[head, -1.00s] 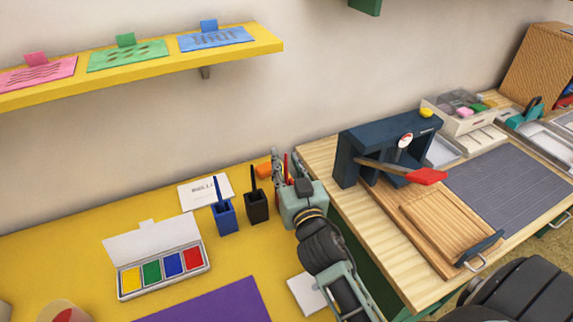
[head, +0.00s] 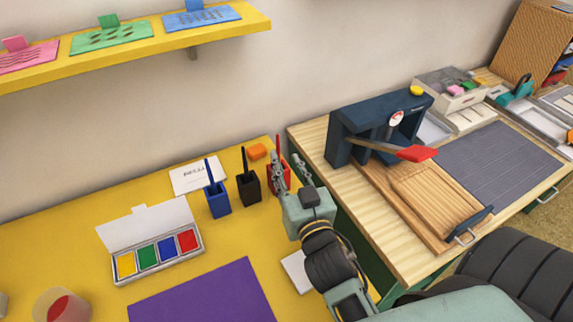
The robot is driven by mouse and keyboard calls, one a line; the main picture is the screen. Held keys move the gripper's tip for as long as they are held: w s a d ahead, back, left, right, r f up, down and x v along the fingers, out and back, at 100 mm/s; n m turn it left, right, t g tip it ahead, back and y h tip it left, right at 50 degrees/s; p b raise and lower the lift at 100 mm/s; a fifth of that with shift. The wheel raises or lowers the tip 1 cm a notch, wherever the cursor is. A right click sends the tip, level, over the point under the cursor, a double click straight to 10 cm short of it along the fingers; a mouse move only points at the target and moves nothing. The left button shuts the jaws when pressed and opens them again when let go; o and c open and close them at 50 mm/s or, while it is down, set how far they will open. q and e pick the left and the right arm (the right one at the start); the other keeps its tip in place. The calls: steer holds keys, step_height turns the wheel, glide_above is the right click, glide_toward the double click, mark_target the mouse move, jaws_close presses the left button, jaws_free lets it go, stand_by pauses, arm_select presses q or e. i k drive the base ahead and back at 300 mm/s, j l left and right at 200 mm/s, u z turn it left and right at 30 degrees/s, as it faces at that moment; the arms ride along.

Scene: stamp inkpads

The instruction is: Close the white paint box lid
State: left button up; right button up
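The white paint box (head: 160,268) sits on the yellow table at the left, with yellow, green, blue and red paint pads showing. Its white lid (head: 145,226) stands raised and open along the back edge, with a small tab on top. My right gripper (head: 288,168) is open and empty, well to the right of the box. Its fingers point toward the wall, in front of the red pen cup (head: 284,180), which they partly hide. I cannot tell whether they touch the cup. My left gripper is not in view.
A blue cup (head: 217,203) and a black cup (head: 249,189) stand between gripper and box. A purple mat (head: 205,293) lies before the box, a clear cup (head: 62,306) at lower left. A wooden bench (head: 310,155) with a dark press (head: 345,130) is right.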

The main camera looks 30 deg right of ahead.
mark_target(144, 224)
steer(key=k+j, duration=0.15)
steer(key=k, duration=0.35)
steer(key=k+j, duration=0.15)
steer(key=k, duration=0.35)
steer(key=k+j, duration=0.2)
steer(key=k, duration=0.25)
